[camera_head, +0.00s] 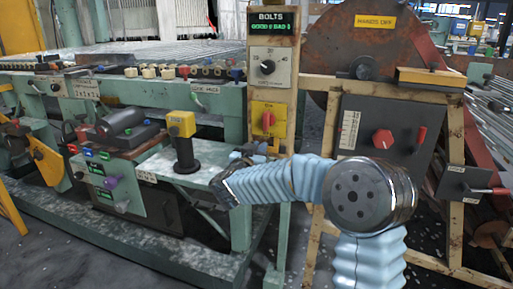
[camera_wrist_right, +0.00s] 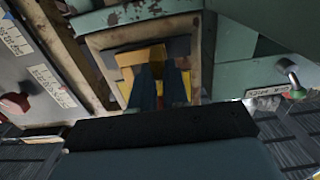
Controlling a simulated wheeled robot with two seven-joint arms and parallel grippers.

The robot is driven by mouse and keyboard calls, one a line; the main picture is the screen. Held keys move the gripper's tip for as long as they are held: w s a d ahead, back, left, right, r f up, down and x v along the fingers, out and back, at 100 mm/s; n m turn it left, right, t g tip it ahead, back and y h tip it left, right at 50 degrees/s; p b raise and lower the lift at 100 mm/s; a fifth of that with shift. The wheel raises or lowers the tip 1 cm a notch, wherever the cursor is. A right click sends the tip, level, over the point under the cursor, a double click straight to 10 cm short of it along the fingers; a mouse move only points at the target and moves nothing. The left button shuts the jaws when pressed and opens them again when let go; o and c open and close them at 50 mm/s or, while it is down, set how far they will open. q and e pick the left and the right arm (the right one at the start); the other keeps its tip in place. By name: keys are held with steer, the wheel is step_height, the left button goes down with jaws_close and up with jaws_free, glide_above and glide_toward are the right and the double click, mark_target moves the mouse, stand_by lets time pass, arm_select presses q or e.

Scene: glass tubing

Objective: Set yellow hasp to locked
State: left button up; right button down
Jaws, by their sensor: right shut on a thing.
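The yellow hasp (camera_head: 257,108) is a yellow plate with a red handle (camera_head: 268,122), low on the wooden post. In the right wrist view its yellow-orange surface (camera_wrist_right: 142,57) shows inside a pale frame, behind and between the fingers. My right gripper (camera_wrist_right: 163,75) has its two dark fingers close together there and is shut on a part of the hasp. The fingers hide the contact and the held part. In the head view the gripper (camera_head: 258,150) is just below the yellow plate, partly hidden. I cannot read the hasp's setting. My left gripper does not show.
Above the hasp is a grey dial panel (camera_head: 270,67) and a BOLTS display (camera_head: 272,24). A dark panel with a red knob (camera_head: 383,139) stands to the right. A green bench with a yellow-topped post (camera_head: 181,124) is to the left, close to my right arm.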

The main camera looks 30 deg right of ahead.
steer(key=c, duration=1.1)
jaws_free()
steer(key=shift+s+d, duration=0.15)
steer(key=shift+d, duration=0.05)
steer(key=v, duration=1.4)
